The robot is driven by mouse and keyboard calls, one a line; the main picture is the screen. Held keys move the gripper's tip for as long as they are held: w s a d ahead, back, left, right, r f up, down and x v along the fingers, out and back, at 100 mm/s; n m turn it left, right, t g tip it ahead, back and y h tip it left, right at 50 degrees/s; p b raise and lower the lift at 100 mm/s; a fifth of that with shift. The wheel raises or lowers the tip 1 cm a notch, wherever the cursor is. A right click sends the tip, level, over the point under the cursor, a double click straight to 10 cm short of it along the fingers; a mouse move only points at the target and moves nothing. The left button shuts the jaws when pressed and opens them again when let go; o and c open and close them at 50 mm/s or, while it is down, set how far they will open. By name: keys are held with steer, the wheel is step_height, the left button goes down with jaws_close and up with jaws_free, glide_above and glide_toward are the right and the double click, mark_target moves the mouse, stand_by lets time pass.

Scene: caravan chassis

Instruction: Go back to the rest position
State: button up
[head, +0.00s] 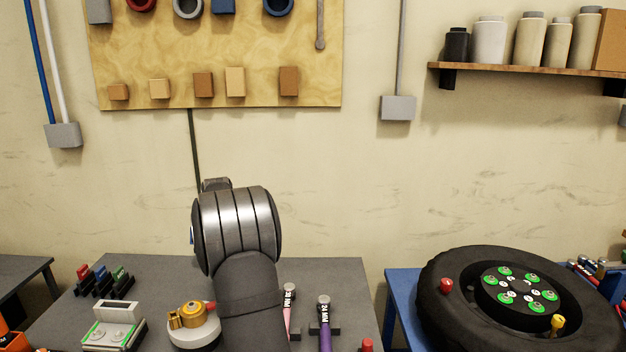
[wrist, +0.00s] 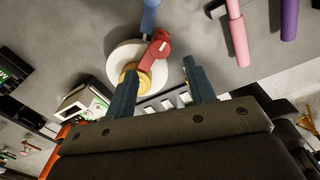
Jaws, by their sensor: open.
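My gripper (wrist: 160,92) shows in the wrist view with its two dark blue-grey fingers apart and nothing between them. It is over the grey table (wrist: 200,45). Just beyond the left finger is a white round base with a brass and red fitting (wrist: 150,58). The same brass fitting (head: 190,317) stands on its base in the head view, left of my arm. In the head view my arm rises from the bottom middle and its fingers are hidden.
A pink-handled tool (head: 289,305) and a purple-handled tool (head: 325,325) are right of my arm. A grey-white device (head: 114,328) and several coloured connectors (head: 102,281) are at left. A tyre (head: 450,310) lies on the blue table (head: 391,300) at right. The wall is behind.

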step_height(320, 180, down, 7)
steer(key=shift+f, duration=0.1)
steer(key=shift+s+d+m, duration=0.25)
steer(key=shift+s+m, duration=0.2)
steer(key=shift+m, duration=0.05)
steer(key=shift+s+d+m, duration=0.2)
steer(key=shift+s+m, duration=0.25)
steer(key=shift+m, duration=0.05)
steer(key=shift+o, duration=0.5)
